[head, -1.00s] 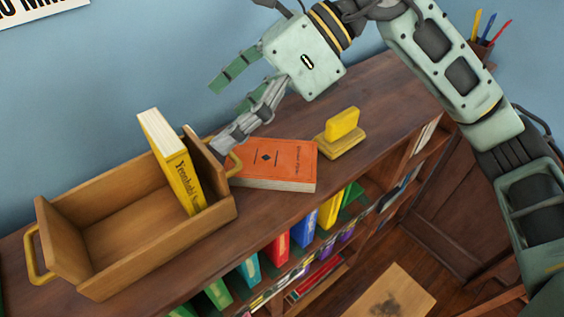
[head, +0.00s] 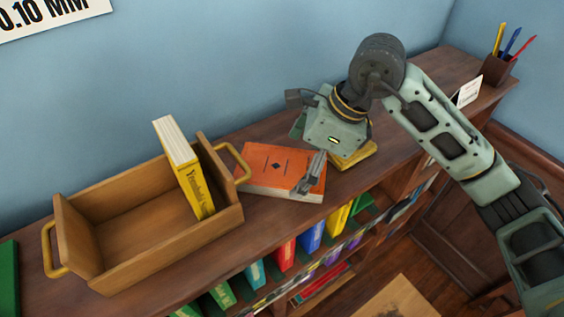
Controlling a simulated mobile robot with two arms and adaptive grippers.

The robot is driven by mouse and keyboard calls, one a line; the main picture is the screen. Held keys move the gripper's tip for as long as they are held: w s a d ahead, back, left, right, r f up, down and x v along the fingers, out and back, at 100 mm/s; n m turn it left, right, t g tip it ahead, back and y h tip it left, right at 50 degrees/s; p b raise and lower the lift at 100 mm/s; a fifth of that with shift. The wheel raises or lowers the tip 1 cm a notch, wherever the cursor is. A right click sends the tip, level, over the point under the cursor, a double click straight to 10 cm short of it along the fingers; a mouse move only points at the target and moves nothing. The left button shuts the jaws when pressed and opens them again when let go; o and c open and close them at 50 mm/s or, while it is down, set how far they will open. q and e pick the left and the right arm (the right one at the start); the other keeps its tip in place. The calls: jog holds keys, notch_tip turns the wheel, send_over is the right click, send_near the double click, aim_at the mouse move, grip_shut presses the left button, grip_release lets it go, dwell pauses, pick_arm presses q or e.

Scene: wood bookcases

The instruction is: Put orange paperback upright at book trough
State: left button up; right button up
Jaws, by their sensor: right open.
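The orange paperback (head: 271,166) lies flat on top of the bookcase, just right of the trough. The wooden book trough (head: 150,253) has a handle at each end. A yellow book (head: 184,170) stands in it, leaning near its right end, and the rest of the trough is empty. My right gripper (head: 304,160) is open over the right part of the orange paperback, with one grey finger in front of the cover's right edge. Whether it touches the book cannot be told. My left gripper is out of view.
A yellow block on a base (head: 354,158) stands right of the paperback, mostly behind my gripper. A pen cup (head: 497,69) stands at the far right end. Several coloured books (head: 311,236) fill the shelf below. A green book (head: 9,278) is at the left edge.

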jog(key=shift+a+f, duration=0.3)
jog(key=shift+f, duration=0.15)
jog(key=c, duration=1.5)
jog(key=shift+o, duration=0.2)
jog(key=shift+r, duration=0.1)
